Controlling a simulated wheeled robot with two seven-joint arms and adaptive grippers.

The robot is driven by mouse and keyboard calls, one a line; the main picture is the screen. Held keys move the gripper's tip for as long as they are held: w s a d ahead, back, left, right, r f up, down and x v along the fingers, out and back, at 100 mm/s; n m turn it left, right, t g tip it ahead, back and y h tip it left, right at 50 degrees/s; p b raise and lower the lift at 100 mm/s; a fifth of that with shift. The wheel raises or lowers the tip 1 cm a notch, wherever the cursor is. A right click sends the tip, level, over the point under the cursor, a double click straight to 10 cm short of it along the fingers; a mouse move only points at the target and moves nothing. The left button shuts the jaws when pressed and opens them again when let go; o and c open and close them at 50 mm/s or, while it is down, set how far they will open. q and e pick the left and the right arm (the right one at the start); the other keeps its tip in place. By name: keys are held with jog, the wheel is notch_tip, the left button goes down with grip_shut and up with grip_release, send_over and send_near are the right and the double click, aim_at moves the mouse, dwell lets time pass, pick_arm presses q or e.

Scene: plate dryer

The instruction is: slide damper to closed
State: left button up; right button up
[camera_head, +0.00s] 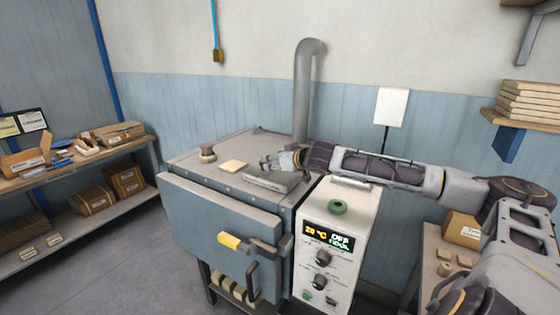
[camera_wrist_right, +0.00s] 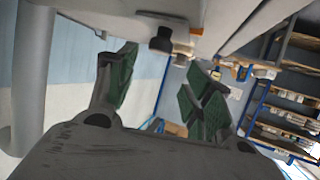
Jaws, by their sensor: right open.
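The dryer (camera_head: 222,220) is a grey box with a front door, and a pipe (camera_head: 303,90) rises from its back. A squat brown knob (camera_head: 207,153) stands on its top at the left. A low grey housing (camera_head: 272,181) lies near the top's right front edge. I cannot tell for sure which part is the damper. My right gripper (camera_head: 268,161) is above the top, behind the housing, pointing left and empty. In the right wrist view its green-padded fingers (camera_wrist_right: 163,88) are apart, with a dark knob (camera_wrist_right: 160,42) beyond them. My left gripper is out of view.
A control panel (camera_head: 335,235) with a lit display and a green button (camera_head: 337,207) is right of the door. A pale block (camera_head: 233,167) lies on the dryer's top. Shelves (camera_head: 80,170) with boxes stand left. Another shelf (camera_head: 525,115) hangs at right.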

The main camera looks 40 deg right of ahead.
jog(key=shift+v, duration=0.8)
jog(key=shift+s+r, duration=0.1)
jog(key=shift+s, duration=0.35)
dwell(0.3)
